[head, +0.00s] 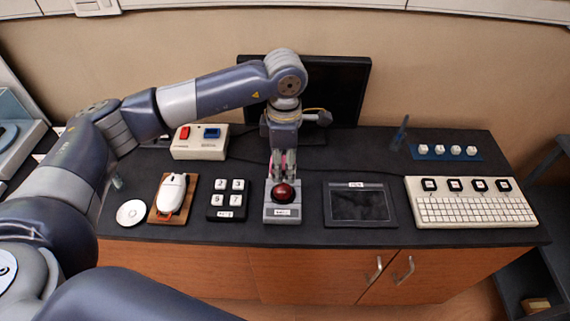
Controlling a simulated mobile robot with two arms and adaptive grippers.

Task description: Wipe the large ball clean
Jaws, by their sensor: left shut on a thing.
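The large ball (283,193) is dark red and sits in a grey base (282,213) near the front middle of the dark counter. My left gripper (283,176) points straight down over the ball, with its fingertips at or just above the ball's back edge. I cannot tell whether they touch. It is shut on a small pink thing (275,158), mostly hidden by the fingers. My right gripper is not in view.
Left of the ball are a keypad (228,200), a white mouse (172,193) on a wooden board and a white disc (131,213). Right are a black tablet (359,205) and a white keyboard (470,209). A dark monitor (345,85) stands behind.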

